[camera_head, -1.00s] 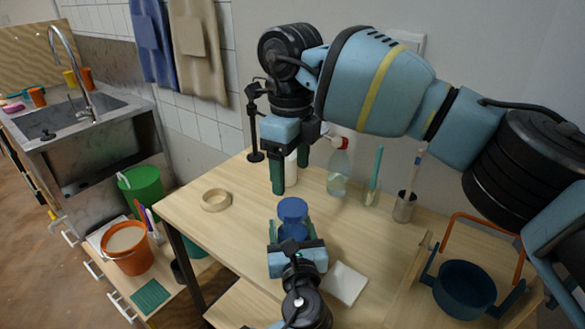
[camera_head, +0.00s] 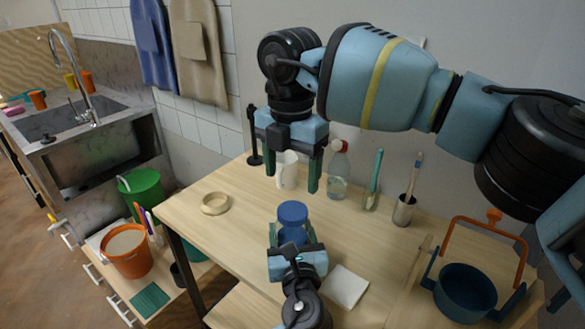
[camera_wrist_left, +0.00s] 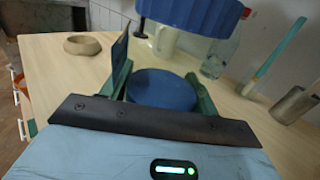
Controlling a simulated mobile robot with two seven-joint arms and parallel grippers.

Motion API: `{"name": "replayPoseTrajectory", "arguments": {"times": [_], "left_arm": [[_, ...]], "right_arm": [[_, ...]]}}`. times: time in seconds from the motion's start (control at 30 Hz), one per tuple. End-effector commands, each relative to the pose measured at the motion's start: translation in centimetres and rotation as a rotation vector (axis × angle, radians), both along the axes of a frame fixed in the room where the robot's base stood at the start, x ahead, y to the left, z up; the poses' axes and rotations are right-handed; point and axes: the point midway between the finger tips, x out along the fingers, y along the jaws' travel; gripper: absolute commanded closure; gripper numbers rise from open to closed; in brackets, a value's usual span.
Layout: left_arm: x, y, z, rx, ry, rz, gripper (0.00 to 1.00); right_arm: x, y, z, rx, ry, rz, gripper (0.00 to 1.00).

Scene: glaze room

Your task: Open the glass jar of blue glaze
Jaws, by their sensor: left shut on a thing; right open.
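The glass jar of blue glaze (camera_head: 292,235) stands upright above the front part of the table, with its blue lid (camera_head: 292,212) on top. My left gripper (camera_head: 294,246) is shut around the jar from the front. In the left wrist view the ribbed lid (camera_wrist_left: 195,14) is at the top edge, and the blue glaze (camera_wrist_left: 162,90) shows between the green fingers. My right gripper (camera_head: 292,177) is open, pointing down, above and behind the lid. Its fingers are apart and empty. Whether the jar touches the tabletop is hidden.
A dark blue pot (camera_head: 465,291) stands far right.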

Motion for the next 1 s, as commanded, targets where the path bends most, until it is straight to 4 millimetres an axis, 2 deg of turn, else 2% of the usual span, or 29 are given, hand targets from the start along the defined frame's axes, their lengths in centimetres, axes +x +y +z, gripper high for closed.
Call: {"name": "replayPoseTrajectory", "arguments": {"times": [0.3, 0.5, 0.7, 0.87, 1.0], "left_arm": [[-0.02, 0.02, -0.11, 0.0, 0.002, 0.001, 1.0], [-0.02, 0.02, -0.12, 0.0, 0.002, 0.001, 1.0], [-0.02, 0.02, -0.13, 0.0, 0.002, 0.001, 1.0], [-0.02, 0.02, -0.13, 0.0, 0.002, 0.001, 1.0], [-0.02, 0.03, -0.13, 0.0, 0.002, 0.001, 1.0]], "right_arm": [[0.08, -0.15, 0.01, 0.0, -0.001, -0.516, 0.29], [0.11, -0.22, 0.03, 0.002, -0.001, -0.735, 0.29], [0.12, -0.24, 0.03, 0.002, -0.001, -0.818, 0.29], [0.12, -0.24, -0.06, 0.001, 0.0, -0.822, 0.29], [0.1, -0.24, -0.95, 0.0, 0.001, -0.82, 0.29]]}}
